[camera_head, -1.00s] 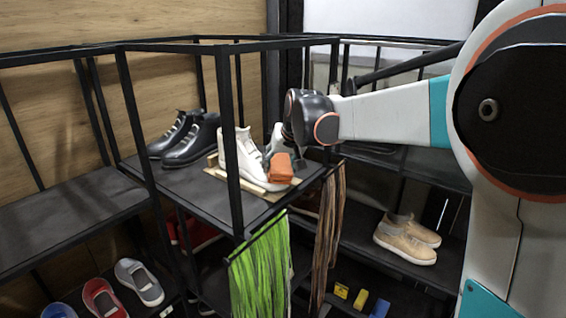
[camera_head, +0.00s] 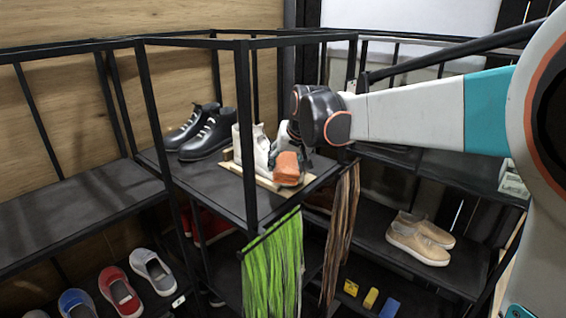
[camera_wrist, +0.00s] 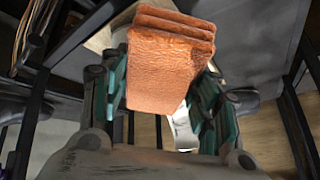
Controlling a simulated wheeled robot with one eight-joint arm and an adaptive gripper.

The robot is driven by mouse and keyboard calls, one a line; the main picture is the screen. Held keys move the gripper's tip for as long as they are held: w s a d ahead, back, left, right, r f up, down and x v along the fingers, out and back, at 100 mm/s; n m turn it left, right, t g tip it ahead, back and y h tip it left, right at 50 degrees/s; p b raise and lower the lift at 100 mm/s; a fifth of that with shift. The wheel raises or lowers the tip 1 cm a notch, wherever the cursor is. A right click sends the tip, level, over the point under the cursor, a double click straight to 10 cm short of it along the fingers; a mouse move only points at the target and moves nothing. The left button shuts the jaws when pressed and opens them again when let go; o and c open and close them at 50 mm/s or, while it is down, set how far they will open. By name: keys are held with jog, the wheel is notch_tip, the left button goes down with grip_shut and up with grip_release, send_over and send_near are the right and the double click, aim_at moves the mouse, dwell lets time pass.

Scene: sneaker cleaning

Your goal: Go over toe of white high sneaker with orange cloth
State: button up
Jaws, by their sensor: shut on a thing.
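The white high sneaker (camera_head: 262,152) stands on a pale wooden board (camera_head: 236,172) on the upper shelf, partly hidden behind a black rack post. My gripper (camera_head: 296,150) is shut on the folded orange cloth (camera_head: 289,168). The cloth is at the sneaker's right front end, over the toe area; I cannot tell whether it touches. In the wrist view the orange cloth (camera_wrist: 168,62) sits between the teal-edged fingers of my gripper (camera_wrist: 160,88) and hides most of what lies beyond it. A white patch shows below the cloth there, perhaps part of the sneaker.
Black shoes (camera_head: 207,133) stand left of the sneaker on the same shelf. Black posts and rails frame the shelf closely. Green laces (camera_head: 272,265) and brown laces (camera_head: 343,225) hang below its front edge. Tan shoes (camera_head: 420,240) sit lower right. The left shelf (camera_head: 70,210) is bare.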

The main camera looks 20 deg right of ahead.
jog(key=shift+s+d+r+p, duration=0.2)
jog(key=shift+r+p, duration=0.25)
jog(key=shift+r, duration=0.45)
jog(key=shift+s+d+r+p, duration=0.1)
jog(key=shift+s+r+p, duration=0.1)
jog(key=shift+r+p, duration=0.5)
jog(key=shift+s+d+r+p, duration=0.1)
jog(key=shift+s+r+p, duration=0.15)
jog(key=shift+r, duration=0.8)
jog(key=shift+w, duration=0.1)
jog(key=shift+s+d+r+p, duration=0.1)
jog(key=shift+s+r+p, duration=0.1)
jog(key=shift+r+p, duration=0.4)
jog(key=shift+s+d+r+p, duration=0.15)
jog(key=shift+r+p, duration=0.1)
jog(key=shift+r, duration=0.65)
jog(key=shift+f, duration=0.1)
